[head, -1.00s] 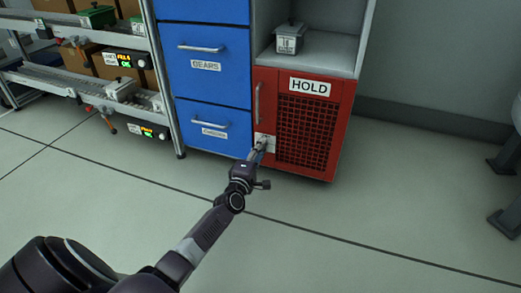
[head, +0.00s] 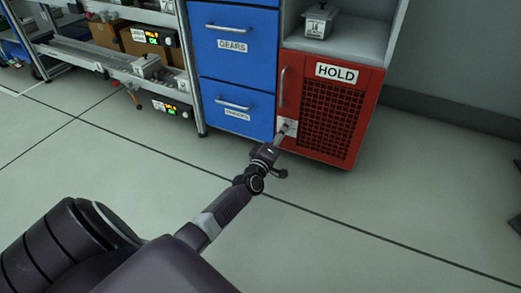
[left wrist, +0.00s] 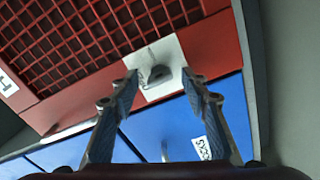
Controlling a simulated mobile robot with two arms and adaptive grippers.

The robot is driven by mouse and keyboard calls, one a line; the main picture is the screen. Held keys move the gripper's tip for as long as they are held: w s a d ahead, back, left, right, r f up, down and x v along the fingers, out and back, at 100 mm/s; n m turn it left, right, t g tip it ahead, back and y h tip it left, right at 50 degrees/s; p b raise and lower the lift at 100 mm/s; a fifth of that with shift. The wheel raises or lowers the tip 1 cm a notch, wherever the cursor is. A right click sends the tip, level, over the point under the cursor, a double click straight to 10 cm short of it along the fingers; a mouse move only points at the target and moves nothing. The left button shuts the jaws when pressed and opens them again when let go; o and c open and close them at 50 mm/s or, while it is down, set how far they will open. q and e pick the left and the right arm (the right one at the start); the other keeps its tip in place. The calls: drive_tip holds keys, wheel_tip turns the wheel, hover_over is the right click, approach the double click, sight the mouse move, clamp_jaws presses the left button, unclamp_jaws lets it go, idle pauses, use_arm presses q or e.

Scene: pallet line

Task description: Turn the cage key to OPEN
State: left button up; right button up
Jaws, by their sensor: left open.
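The red cage (head: 330,110) with a mesh door and a HOLD label stands at the right of the blue drawers. A white lock plate (head: 291,122) is at its lower left; it also shows in the left wrist view (left wrist: 168,50). A small grey key (left wrist: 158,74) sits on this plate; any words on the plate cannot be read. My left gripper (head: 282,133) is right in front of the plate. In the left wrist view my left gripper (left wrist: 160,78) is open, its fingertips on either side of the key with gaps. My right gripper is out of view.
A vertical door handle (head: 282,87) is above the lock plate. A lidded grey box (head: 320,20) sits on the shelf above the cage. The floor in front is clear.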

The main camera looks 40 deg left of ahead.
use_arm(q)
drive_tip(key=s+d+r+m+g+h+p, duration=0.1)
drive_tip(key=s+d+m+g+p, duration=0.2)
drive_tip(key=s+p, duration=0.6)
drive_tip(key=s+d+r+m+g+h+p, duration=0.1)
drive_tip(key=s+d+m+p, duration=0.5)
drive_tip(key=p, duration=1.3)
drive_tip(key=s+d+r+m+g+h+p, duration=0.1)
drive_tip(key=s+d+m+g+p, duration=0.3)
drive_tip(key=s+p, duration=1)
drive_tip(key=r+m, duration=0.1)
drive_tip(key=m, duration=0.2)
drive_tip(key=shift+d+r+m+g+h, duration=0.2)
drive_tip(key=shift+r+m+g+h, duration=0.1)
drive_tip(key=shift+r+m+g, duration=0.1)
